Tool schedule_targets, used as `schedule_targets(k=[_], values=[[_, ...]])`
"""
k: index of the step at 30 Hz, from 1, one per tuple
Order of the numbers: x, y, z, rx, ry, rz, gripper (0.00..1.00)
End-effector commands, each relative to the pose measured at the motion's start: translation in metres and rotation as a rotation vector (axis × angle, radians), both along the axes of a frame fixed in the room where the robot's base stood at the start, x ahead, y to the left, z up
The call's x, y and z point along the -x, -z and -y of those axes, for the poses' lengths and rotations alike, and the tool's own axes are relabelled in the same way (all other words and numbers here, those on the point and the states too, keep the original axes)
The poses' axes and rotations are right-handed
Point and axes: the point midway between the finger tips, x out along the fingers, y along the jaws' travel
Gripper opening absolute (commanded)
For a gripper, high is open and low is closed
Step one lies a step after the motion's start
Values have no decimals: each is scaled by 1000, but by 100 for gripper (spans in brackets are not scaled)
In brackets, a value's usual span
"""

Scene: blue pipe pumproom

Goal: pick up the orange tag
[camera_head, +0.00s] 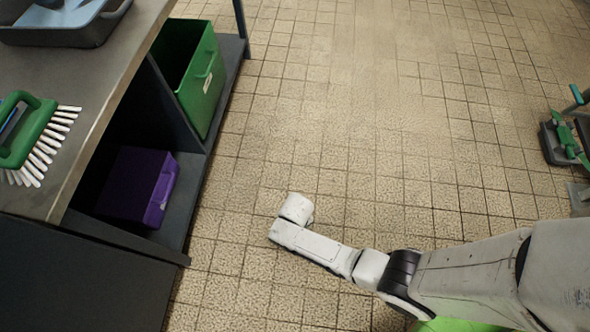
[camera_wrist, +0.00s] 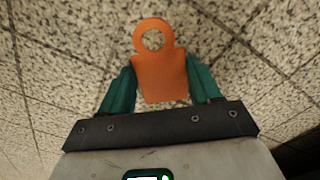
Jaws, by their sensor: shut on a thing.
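The orange tag (camera_wrist: 160,78) shows in the wrist view, a flat piece with a round ring at its far end. My gripper (camera_wrist: 160,88) has its two green fingers shut on the tag's sides, with the ring end sticking out beyond them. Speckled floor tiles lie behind the tag. In the head view my arm reaches left over the floor, and its fingers and the tag are hidden there.
A grey bench (camera_head: 95,95) stands at the left with a green brush (camera_head: 28,135) and a grey tray (camera_head: 70,25) on top. A green bin (camera_head: 195,75) and a purple bin (camera_head: 140,187) sit on its lower shelf. The tiled floor (camera_head: 350,110) in the middle is clear.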

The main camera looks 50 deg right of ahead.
Motion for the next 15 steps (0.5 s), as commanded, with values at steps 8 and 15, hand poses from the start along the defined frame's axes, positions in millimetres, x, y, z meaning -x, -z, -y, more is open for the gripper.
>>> schedule_targets(k=[8,15], values=[[1,-2,0,0,0,-1,29],[1,-23,0,0,0,-1,29]])
